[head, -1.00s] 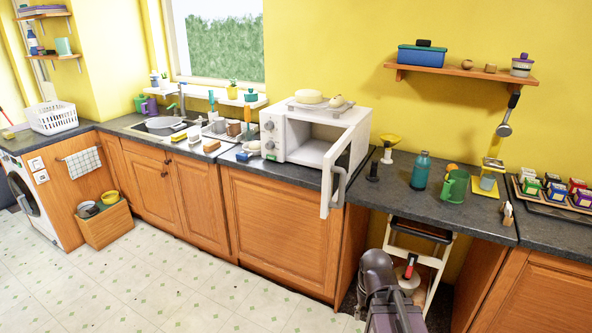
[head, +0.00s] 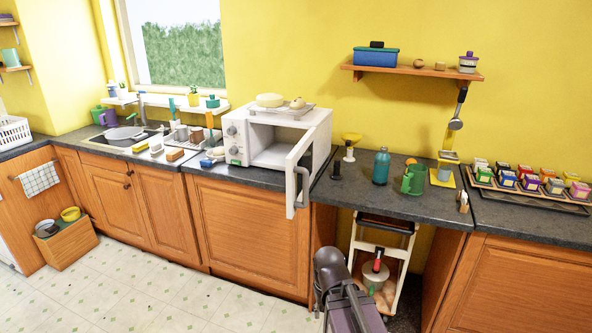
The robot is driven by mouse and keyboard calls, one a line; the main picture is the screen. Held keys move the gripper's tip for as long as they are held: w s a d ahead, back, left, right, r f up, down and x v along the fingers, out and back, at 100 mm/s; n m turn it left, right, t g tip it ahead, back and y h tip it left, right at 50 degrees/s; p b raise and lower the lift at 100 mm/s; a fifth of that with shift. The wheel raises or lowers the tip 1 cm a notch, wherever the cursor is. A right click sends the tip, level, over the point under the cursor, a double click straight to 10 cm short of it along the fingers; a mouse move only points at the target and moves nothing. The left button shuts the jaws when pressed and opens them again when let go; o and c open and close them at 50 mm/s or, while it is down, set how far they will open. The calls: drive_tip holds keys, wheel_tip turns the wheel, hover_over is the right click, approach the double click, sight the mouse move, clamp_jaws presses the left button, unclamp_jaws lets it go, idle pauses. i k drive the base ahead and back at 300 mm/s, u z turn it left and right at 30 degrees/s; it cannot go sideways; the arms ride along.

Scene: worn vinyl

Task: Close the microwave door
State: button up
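The white microwave (head: 238,134) stands on the dark worktop with its knobs on the left of its front. Its door (head: 299,171) is hinged on the right and stands wide open, swung out past the worktop's front edge. A grey handle shows on the door. My gripper is not visible.
A tray with food lies on top of the microwave. A blue bottle (head: 381,166), a green mug (head: 413,179) and a yellow stand (head: 443,177) stand right of the door. A white trolley (head: 392,262) stands under the worktop. The floor at left (head: 130,295) is clear.

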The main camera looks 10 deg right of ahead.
sight(300, 164)
drive_tip(key=z, duration=0.35)
drive_tip(key=i, duration=1)
drive_tip(key=u, duration=0.35)
